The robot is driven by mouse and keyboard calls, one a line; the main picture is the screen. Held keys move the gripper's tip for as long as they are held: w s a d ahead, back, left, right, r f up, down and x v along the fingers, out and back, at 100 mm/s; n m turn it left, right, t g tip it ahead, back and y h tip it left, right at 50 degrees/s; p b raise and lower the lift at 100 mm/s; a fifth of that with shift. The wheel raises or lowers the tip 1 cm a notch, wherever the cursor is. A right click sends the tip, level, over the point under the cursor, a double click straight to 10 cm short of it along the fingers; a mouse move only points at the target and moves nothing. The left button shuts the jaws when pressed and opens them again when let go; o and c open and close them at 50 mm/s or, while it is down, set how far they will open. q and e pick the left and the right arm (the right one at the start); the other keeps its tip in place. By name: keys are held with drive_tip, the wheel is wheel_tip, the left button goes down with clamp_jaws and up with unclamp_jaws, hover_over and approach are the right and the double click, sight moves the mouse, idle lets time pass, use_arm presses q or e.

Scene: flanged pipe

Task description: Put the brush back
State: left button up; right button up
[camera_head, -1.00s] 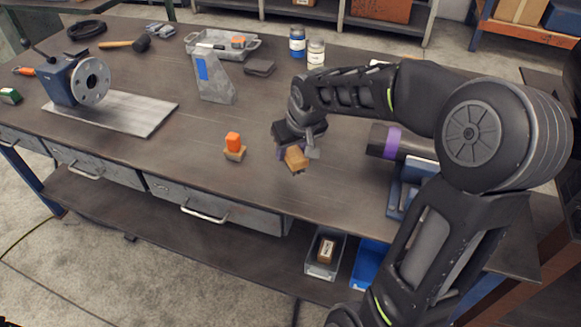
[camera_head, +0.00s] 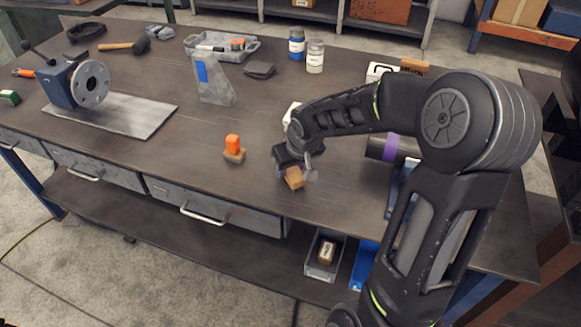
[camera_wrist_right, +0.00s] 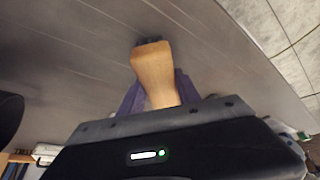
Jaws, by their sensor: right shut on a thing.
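The brush (camera_head: 294,178) shows as a light wooden block in my right gripper (camera_head: 287,167), over the front part of the workbench. In the right wrist view, its wooden body (camera_wrist_right: 153,72) sticks out between the purple fingers of the gripper (camera_wrist_right: 152,97), which is shut on it. A small dark patch shows at its far end; the bristles are not clear. I cannot tell whether the brush touches the bench top. My left gripper is not in view.
A small wooden block with an orange top (camera_head: 233,150) stands left of the brush. A grey angled bracket (camera_head: 212,85), a grey tray (camera_head: 250,50) and two jars (camera_head: 315,58) stand farther back. A purple-banded dark cylinder (camera_head: 385,148) lies right, partly behind my arm. The bench's front edge is close.

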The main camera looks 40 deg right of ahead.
drive_tip(key=shift+f, duration=0.2)
drive_tip(key=o, duration=1.3)
drive_tip(key=shift+r, duration=0.15)
drive_tip(key=shift+s+r, duration=0.1)
drive_tip(key=shift+r, duration=0.4)
drive_tip(key=v, duration=1.1)
